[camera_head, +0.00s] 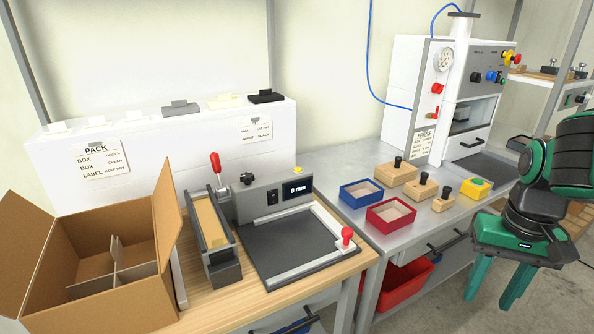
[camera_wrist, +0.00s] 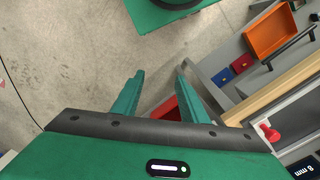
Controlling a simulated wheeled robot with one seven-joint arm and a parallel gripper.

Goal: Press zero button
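A grey box-forming unit stands on the wooden bench, with a dark display (camera_head: 298,190) that appears to read "0 mm". A dark rocker switch (camera_head: 272,198) sits on its panel, left of the display. A small yellow piece (camera_head: 297,169) shows at the unit's top edge; I cannot tell whether it is the zero button, and no button is legibly marked zero. My green gripper (camera_head: 492,285) is open and empty at the right, pointing down over the floor, well apart from the unit. Its two fingers are spread in the wrist view (camera_wrist: 157,92), where part of the display (camera_wrist: 311,166) shows.
A red-knobbed lever (camera_head: 346,236) stands at the unit's front right; a red-handled lever (camera_head: 215,163) stands left. An open carton (camera_head: 110,287) fills the left. Blue (camera_head: 361,193) and red (camera_head: 391,214) trays and wooden knobbed blocks (camera_head: 396,175) sit on the grey table between gripper and unit.

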